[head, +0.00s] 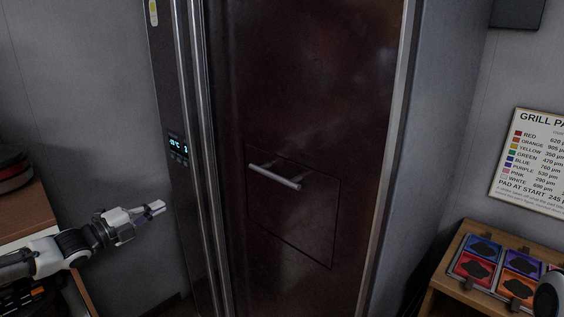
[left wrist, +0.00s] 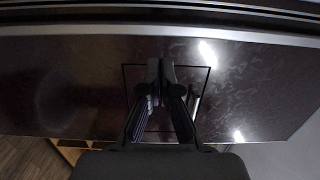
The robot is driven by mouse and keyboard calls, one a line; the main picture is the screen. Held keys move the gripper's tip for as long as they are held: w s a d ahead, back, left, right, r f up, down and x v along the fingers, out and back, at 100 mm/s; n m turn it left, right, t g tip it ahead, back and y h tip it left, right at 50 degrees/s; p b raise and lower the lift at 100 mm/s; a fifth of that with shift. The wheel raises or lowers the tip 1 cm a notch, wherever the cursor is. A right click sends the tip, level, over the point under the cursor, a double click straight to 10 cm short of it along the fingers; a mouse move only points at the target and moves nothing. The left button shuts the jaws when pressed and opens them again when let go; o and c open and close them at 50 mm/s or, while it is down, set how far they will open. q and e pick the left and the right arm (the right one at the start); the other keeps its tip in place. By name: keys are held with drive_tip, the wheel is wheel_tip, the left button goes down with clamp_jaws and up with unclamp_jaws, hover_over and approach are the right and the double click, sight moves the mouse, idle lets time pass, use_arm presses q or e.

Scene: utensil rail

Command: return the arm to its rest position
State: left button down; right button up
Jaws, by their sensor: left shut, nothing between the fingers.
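My left gripper (head: 153,209) comes in from the left in the head view, shut and empty, in front of the grey wall and left of the dark fridge. It also shows in the left wrist view (left wrist: 160,68), fingers together, with the dark fridge door behind it. My left arm is stretched out at the lower left. My right gripper cannot be made out; only a dark rounded part shows at the right edge.
A tall dark red fridge (head: 300,90) with a hatch and bar handle (head: 275,177) stands in the middle. A wooden counter (head: 22,213) is at left. Coloured pads (head: 480,247) lie on a wooden unit (head: 440,275) at lower right, below a wall chart (head: 535,160).

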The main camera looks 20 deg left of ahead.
use_arm(q)
drive_tip(key=s+d+f+m+g, duration=0.25)
drive_tip(key=d+f+g, duration=0.45)
drive_tip(key=f, duration=0.6)
drive_tip(key=s+d+f+n+g, duration=0.35)
drive_tip(key=s+d+f, duration=0.35)
drive_tip(key=d+f, duration=0.3)
drive_tip(key=s+d+f+n+g, duration=0.2)
drive_tip(key=s+d+f+g, duration=0.35)
drive_tip(key=d, duration=0.65)
drive_tip(key=s+d+f+n+g+y, duration=0.1)
drive_tip(key=s+d+f+n, duration=0.15)
drive_tip(key=s, duration=0.35)
drive_tip(key=s+d+f+n, duration=0.1)
drive_tip(key=s+f+n, duration=0.3)
drive_tip(key=s, duration=0.2)
drive_tip(key=s+a+n+y, duration=0.4)
drive_tip(key=s+n, duration=0.2)
drive_tip(key=n, duration=0.6)
drive_tip(key=shift+a+f+n+y, duration=0.15)
drive_tip(key=shift+a+n+y, duration=0.1)
drive_tip(key=shift+n+y, duration=0.15)
drive_tip(key=shift+s, duration=0.15)
